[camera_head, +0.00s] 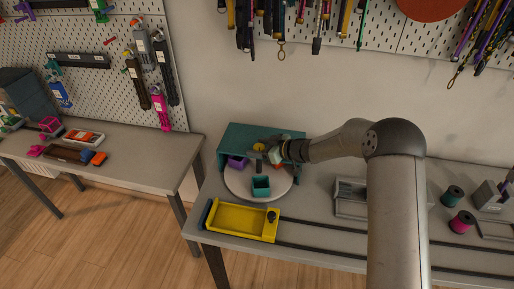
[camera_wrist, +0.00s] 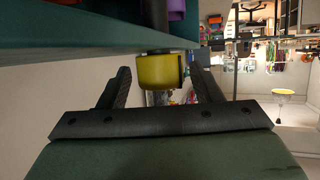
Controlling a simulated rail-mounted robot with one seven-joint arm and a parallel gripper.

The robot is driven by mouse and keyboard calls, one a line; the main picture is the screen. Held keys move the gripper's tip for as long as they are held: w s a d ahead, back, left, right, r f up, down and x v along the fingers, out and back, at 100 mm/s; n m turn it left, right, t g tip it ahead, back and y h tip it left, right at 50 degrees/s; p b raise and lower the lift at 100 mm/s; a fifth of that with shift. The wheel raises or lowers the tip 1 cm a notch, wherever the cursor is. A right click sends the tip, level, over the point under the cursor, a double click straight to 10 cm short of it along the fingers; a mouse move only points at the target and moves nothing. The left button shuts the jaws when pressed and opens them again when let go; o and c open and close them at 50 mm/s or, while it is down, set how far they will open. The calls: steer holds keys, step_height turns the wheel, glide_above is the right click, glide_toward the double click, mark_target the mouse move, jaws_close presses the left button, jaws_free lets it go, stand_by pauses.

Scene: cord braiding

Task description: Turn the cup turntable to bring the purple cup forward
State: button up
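The round pale turntable (camera_head: 240,188) sits on the bench partly under a teal housing (camera_head: 233,133). The purple cup (camera_head: 237,163) stands at its left rear, beside the housing's left side. A teal cup (camera_head: 261,187) stands at the front and a yellow cup (camera_head: 259,147) at the back. My gripper (camera_head: 268,152) is over the turntable's rear, close to the yellow cup. In the wrist view, its dark fingers are spread, with the yellow cup (camera_wrist: 155,71) between or just beyond the tips and gaps beside it. A purple part (camera_wrist: 177,9) shows at the top. My gripper hides part of the turntable's right rear.
A yellow tray (camera_head: 238,220) lies in front of the turntable. A grey fixture (camera_head: 350,197) and a teal spool (camera_head: 453,196) and magenta spool (camera_head: 462,222) stand to the right. Dark rails (camera_head: 340,254) run along the bench front. Cords hang on the wall above.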

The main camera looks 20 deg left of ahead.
steer(key=shift+f, duration=0.1)
steer(key=shift+s+d, duration=0.15)
steer(key=shift+d, duration=0.35)
steer(key=b+v, duration=0.3)
steer(key=v, duration=1.3)
steer(key=shift+r, duration=0.35)
steer(key=shift+d, duration=0.1)
